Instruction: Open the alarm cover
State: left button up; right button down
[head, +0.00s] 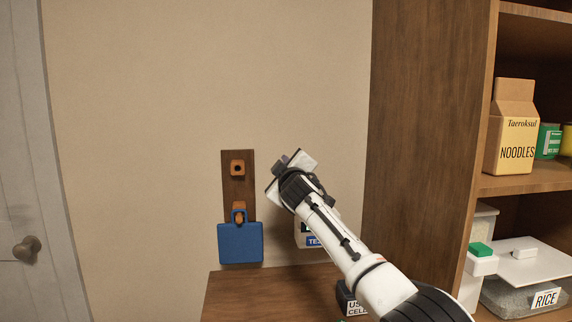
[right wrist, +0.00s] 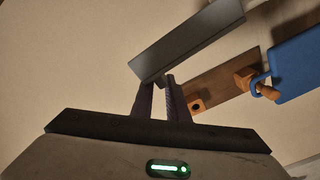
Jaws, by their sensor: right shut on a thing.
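My right gripper (head: 281,163) is in front of the wall, above the wall-mounted box with the blue and white label (head: 313,241). The arm covers most of that box, and I cannot make out its cover. In the right wrist view, the two dark fingers (right wrist: 162,84) are close together at the edge of a flat dark grey piece (right wrist: 190,38). The gripper is shut on this grey piece. I cannot tell whether it is the alarm cover. My left gripper is not in view.
A blue bag-like item (head: 240,244) hangs on a wooden peg board (head: 238,180) left of the gripper. A low wooden top (head: 250,292) lies below. A tall cabinet side (head: 425,120) stands at right, with noodles (head: 512,135) and rice (head: 528,297) on its shelves.

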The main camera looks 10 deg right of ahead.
jog(key=shift+d+f, duration=0.15)
jog(key=shift+f, duration=0.7)
jog(key=c, duration=1.8)
grip_release()
jog(key=shift+d, duration=0.1)
jog(key=shift+c, duration=0.2)
jog(key=shift+s, duration=0.25)
jog(key=s+b, duration=0.1)
jog(key=s, duration=0.8)
jog(key=shift+s+a+r, duration=0.4)
jog(key=shift+a+r, duration=0.05)
